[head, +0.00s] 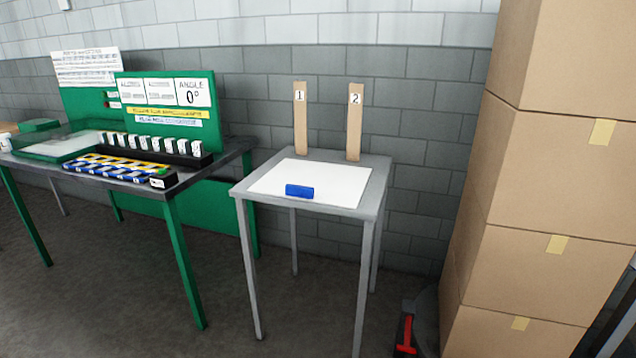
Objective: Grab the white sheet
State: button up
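A white sheet (335,181) lies flat on top of a small grey table (236,190) in the middle of the head view. A blue block (299,191) rests on the sheet near its front edge. Two upright wooden posts, labelled 1 (300,125) and 2 (354,128), stand at the back of the grey table behind the sheet. My gripper is not in view.
A green-legged workbench (182,255) with a green panel and rows of small parts stands at left. Stacked cardboard boxes (555,170) rise at right. A red-handled item (406,335) lies on the floor beside them. The floor in front is clear.

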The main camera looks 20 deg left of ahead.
aim_at(323, 183)
jog(key=i+j, duration=0.1)
jog(key=j, duration=0.45)
jog(key=i+j, duration=0.15)
jog(key=j, duration=0.45)
jog(key=i+j, duration=0.1)
jog(key=j, duration=0.45)
jog(key=i+j, duration=0.1)
jog(key=j, duration=0.5)
jog(key=i+j, duration=0.1)
jog(key=j, duration=0.45)
jog(key=i+j, duration=0.15)
jog(key=j, duration=0.45)
jog(key=i+j, duration=0.1)
jog(key=j, duration=0.45)
jog(key=z, duration=0.05)
